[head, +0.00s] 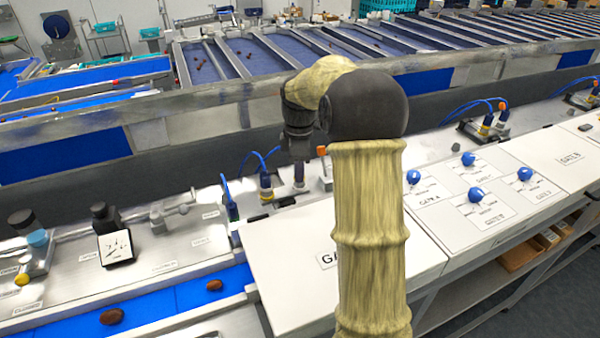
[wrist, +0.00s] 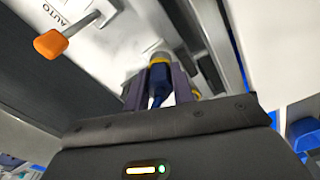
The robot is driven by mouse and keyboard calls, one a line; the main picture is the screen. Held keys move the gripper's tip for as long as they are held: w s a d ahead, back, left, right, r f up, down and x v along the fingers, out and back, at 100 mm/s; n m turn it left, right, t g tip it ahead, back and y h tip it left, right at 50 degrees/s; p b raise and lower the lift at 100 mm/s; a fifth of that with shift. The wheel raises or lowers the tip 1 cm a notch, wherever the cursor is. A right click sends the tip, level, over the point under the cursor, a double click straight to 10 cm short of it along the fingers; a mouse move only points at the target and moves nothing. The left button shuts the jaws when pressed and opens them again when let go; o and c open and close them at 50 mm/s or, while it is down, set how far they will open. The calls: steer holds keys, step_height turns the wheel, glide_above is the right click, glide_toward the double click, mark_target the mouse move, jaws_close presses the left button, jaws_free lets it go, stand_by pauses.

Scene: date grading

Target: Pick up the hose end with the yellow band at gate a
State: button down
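In the wrist view, the blue hose end (wrist: 159,82) with a yellow band sits between the two dark purplish fingers of my gripper (wrist: 161,74). The fingers lie against its sides with no clear gap, and its thin blue hose comes back toward the palm. In the head view my gripper (head: 299,184) points down over the gate a station. The hose end between its fingers is largely hidden there. I cannot tell whether it is still seated below. Another blue hose end (head: 266,183), with a yellowish band, stands just to the left, apart from my gripper.
An orange lever (wrist: 50,43) marked AUTO is close by; it also shows in the head view (head: 322,151). A green-banded hose end (head: 232,211) stands further left. A white panel with blue knobs (head: 475,195) is at right. A blue belt (head: 170,302) carries dates at lower left.

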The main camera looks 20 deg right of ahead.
steer(key=shift+s, duration=0.1)
step_height(320, 180, up, 10)
steer(key=shift+b, duration=1.05)
